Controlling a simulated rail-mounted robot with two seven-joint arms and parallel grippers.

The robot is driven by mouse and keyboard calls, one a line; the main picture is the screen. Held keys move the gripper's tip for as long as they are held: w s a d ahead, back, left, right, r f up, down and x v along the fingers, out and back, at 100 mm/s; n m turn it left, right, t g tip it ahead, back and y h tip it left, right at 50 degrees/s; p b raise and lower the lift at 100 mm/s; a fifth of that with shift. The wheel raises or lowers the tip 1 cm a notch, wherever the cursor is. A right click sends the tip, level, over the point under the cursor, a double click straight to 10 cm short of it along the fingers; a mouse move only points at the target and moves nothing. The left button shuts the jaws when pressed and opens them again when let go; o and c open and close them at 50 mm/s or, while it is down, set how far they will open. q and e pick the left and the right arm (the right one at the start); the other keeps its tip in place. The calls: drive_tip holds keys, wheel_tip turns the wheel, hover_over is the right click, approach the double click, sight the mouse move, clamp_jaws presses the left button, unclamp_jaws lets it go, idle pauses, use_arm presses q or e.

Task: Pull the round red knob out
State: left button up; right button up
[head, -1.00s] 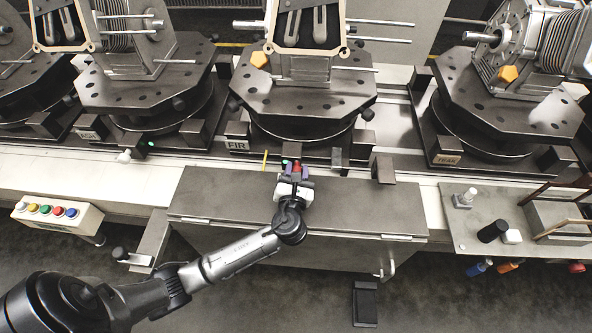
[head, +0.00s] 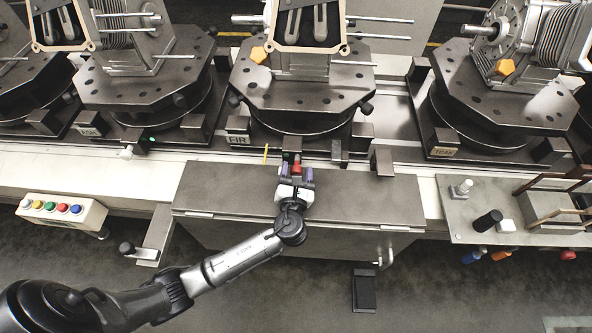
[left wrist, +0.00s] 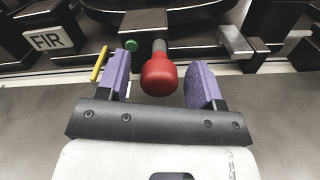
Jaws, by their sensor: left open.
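The round red knob (left wrist: 159,77) sits on a short grey stem in the left wrist view, between the two purple fingers of my left gripper (left wrist: 159,85). Gaps show on both sides of the knob, so the fingers are apart from it. In the head view the knob (head: 297,162) is a small red spot at the front of the middle fixture, just ahead of my left gripper (head: 296,176). That gripper is open. My right gripper is not in view.
A yellow pin (left wrist: 100,64) stands left of the fingers, and a green button (left wrist: 131,45) is behind them. The FIR label (head: 238,138) marks this fixture. A metal cabinet top (head: 370,200) lies under my arm. A button box (head: 60,212) is at left.

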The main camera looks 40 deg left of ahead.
use_arm(q)
drive_tip(key=shift+s+d, duration=0.2)
drive_tip(key=shift+s, duration=0.15)
drive_tip(key=p+v, duration=0.3)
drive_tip(key=v, duration=1)
drive_tip(key=shift+a, duration=0.1)
